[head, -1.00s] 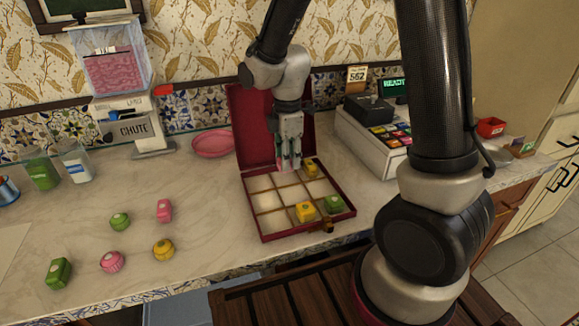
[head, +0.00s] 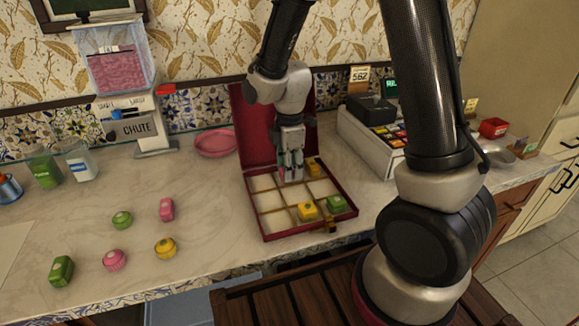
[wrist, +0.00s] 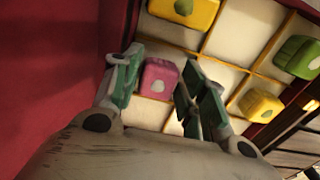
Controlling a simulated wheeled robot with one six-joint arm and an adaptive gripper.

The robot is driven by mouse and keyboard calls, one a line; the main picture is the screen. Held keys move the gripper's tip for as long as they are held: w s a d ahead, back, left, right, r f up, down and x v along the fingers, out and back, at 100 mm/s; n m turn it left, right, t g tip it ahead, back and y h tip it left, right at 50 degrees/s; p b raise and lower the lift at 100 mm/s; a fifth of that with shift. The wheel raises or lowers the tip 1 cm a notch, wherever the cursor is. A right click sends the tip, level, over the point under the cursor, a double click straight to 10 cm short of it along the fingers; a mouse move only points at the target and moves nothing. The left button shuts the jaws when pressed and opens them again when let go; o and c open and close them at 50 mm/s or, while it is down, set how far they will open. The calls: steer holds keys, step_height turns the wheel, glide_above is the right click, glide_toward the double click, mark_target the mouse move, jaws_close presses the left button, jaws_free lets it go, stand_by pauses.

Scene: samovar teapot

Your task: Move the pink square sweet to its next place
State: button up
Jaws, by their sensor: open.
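The pink square sweet (wrist: 158,78) lies in a back-row compartment of the open red box (head: 262,234), beside a yellow sweet (wrist: 184,9). In the head view my fingers mostly hide it. My gripper (head: 291,167) points down into the back of the box. In the wrist view its teal-padded fingers (wrist: 160,82) are open, one on each side of the pink sweet. The left finger looks very close to it and a gap shows on the right. I cannot tell whether either touches it.
The box also holds a yellow sweet (head: 307,211) and a green sweet (head: 336,204) in front. Its lid (head: 253,125) stands upright behind my gripper. Several sweets, including a pink oblong one (head: 166,209), lie on the counter at left. A register (head: 372,140) stands right.

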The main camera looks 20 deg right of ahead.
steer(key=s+d+r+m+t, duration=0.1)
steer(key=d+r+m, duration=0.1)
steer(key=r, duration=0.6)
steer(key=s+d+r+m, duration=0.2)
steer(key=r, duration=0.7)
steer(key=s+d+r+m+t, duration=0.1)
steer(key=s+d+r+m, duration=0.2)
steer(key=s+d+m, duration=0.2)
steer(key=s+d+r+m+t, duration=0.2)
steer(key=s+d+m, duration=0.4)
steer(key=s+m, duration=0.3)
steer(key=shift+s+r, duration=0.4)
steer(key=shift+s, duration=0.6)
steer(key=shift+a, duration=0.15)
